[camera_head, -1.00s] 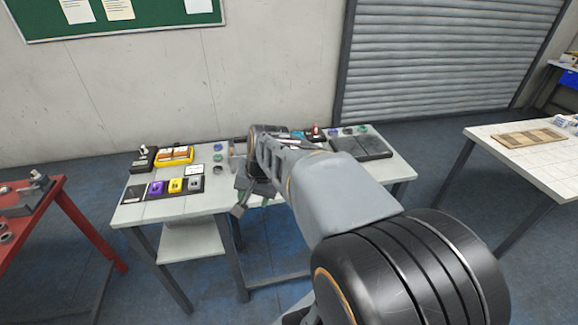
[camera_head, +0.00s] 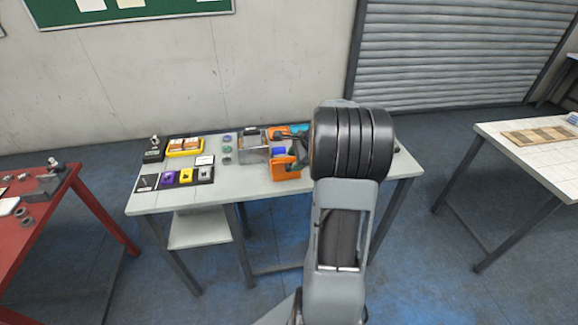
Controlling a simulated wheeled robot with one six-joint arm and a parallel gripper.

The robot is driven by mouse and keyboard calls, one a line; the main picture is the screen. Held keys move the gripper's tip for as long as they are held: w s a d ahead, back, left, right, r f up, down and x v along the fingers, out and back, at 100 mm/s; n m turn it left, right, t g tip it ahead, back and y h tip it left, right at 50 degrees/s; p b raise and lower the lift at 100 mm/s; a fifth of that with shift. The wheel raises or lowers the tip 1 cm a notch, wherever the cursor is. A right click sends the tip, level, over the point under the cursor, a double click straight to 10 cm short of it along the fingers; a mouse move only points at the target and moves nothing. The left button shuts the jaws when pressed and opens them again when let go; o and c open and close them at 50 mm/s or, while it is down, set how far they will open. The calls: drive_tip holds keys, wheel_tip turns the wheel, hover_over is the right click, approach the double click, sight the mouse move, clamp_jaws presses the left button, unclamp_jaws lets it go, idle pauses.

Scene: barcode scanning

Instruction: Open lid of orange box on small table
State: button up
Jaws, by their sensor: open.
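The orange box (camera_head: 285,171) stands on the small grey-white table (camera_head: 238,181), right of centre. Its front shows, with a blue patch behind it. Another orange part (camera_head: 277,132) shows farther back; I cannot tell whether it is the lid. My gripper (camera_head: 294,146) is small and dark in the picture, at the left side of my arm's large black joint, over the box area. It is open. Its fingertips are hard to make out, and I cannot tell whether it touches the box. My arm hides the area to the right of the box.
A grey metal box (camera_head: 253,152) stands just left of the orange box. Farther left are a yellow tray (camera_head: 185,147), a black holder (camera_head: 175,181) with coloured pieces, and small green rings (camera_head: 227,150). A red table (camera_head: 35,225) is at left, a white table (camera_head: 525,165) at right.

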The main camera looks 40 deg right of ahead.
sight(289, 166)
drive_tip(key=shift+x, duration=2.4)
clamp_jaws()
